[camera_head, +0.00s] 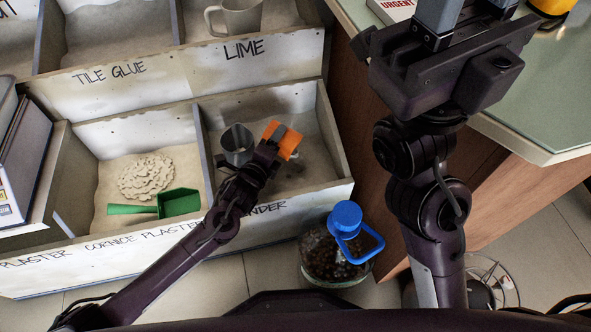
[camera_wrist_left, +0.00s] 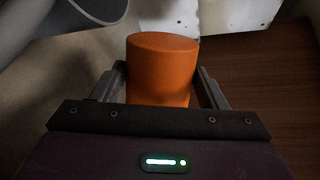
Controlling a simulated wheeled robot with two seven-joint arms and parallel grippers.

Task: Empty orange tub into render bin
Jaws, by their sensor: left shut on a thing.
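The orange tub (camera_head: 290,146) is in my left gripper (camera_head: 279,135), which is shut on it above the front right bin. That bin's front wall (camera_head: 325,194) carries a label ending in "NDER"; my left arm hides the start. In the left wrist view the tub (camera_wrist_left: 160,75) sits between the two fingers and shows a flat, closed orange end. Its opening and contents are hidden. A small dark patch lies on the pale powder below the tub. My right gripper (camera_head: 470,12) is at the upper right, its fingers apart, tips cut off by the frame.
A grey metal cup (camera_head: 237,145) stands in the same bin, left of the tub. A green scoop (camera_head: 178,203) lies in the cornice plaster bin. A mug (camera_head: 241,17) is in the lime bin. A blue-topped jar (camera_head: 338,262) stands before the bins; a counter (camera_head: 535,105) is right.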

